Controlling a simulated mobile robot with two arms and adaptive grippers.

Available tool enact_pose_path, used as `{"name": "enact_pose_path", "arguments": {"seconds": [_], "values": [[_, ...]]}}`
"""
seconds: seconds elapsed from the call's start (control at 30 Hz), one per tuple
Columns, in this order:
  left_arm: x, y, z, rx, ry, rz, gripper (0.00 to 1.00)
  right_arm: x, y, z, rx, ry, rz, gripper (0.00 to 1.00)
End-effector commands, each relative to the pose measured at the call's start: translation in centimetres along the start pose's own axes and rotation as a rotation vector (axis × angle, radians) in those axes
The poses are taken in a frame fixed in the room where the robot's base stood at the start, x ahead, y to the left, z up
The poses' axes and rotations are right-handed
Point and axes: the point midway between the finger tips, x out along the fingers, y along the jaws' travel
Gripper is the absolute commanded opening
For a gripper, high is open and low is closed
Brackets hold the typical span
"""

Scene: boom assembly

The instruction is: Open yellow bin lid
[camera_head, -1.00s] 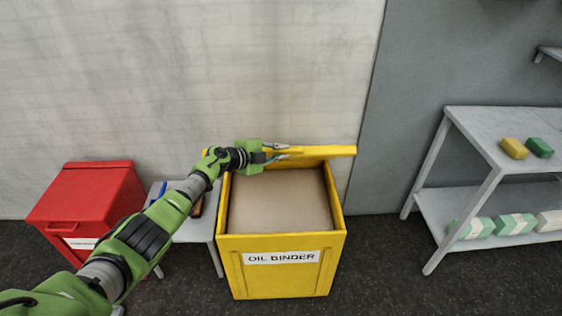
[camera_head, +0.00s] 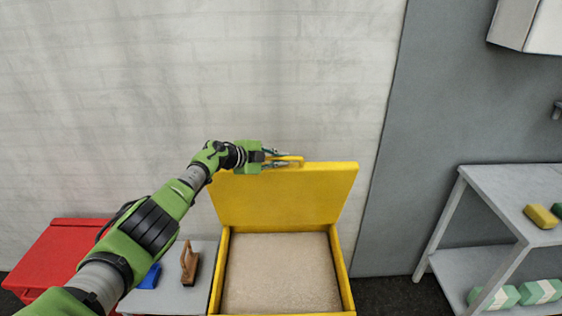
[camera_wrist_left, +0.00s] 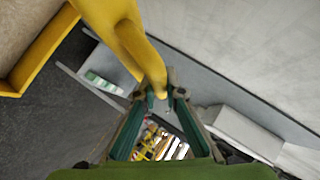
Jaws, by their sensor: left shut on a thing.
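The yellow bin (camera_head: 345,290) stands against the wall, full of beige granular material (camera_head: 282,272). Its yellow lid (camera_head: 285,197) stands raised, tilted up at the back edge of the bin, with its inner face toward me. My left gripper (camera_head: 290,160) is shut on the yellow handle (camera_head: 297,159) at the lid's top edge. In the left wrist view the yellow handle (camera_wrist_left: 140,50) runs down between the fingertips (camera_wrist_left: 162,95). The bin's rim (camera_wrist_left: 42,45) shows at upper left there. My right gripper is not in view.
A red bin (camera_head: 55,258) stands at the left. A small grey table (camera_head: 190,292) beside the yellow bin holds a wooden-handled brush (camera_head: 189,264) and a blue item (camera_head: 150,277). A grey shelf (camera_head: 515,190) with yellow and green blocks stands at the right.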

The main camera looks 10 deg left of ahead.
Motion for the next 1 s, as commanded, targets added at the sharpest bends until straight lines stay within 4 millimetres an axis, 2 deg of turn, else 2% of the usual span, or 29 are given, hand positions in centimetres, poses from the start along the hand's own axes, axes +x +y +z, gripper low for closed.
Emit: {"name": "enact_pose_path", "arguments": {"seconds": [0.47, 0.5, 0.57, 1.0], "values": [[-0.1, 0.1, 0.1, 0.0, -0.004, 0.003, 0.0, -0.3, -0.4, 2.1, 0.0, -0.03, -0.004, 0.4], [-0.1, 0.1, 0.1, 0.0, -0.004, 0.003, 0.12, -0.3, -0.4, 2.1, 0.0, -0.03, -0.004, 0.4], [-0.1, 0.1, 0.1, 0.0, -0.003, 0.003, 0.28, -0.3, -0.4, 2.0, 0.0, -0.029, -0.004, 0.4], [-0.3, 0.0, 0.2, 0.001, -0.004, 0.002, 0.28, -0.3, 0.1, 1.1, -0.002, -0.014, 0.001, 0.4]]}}
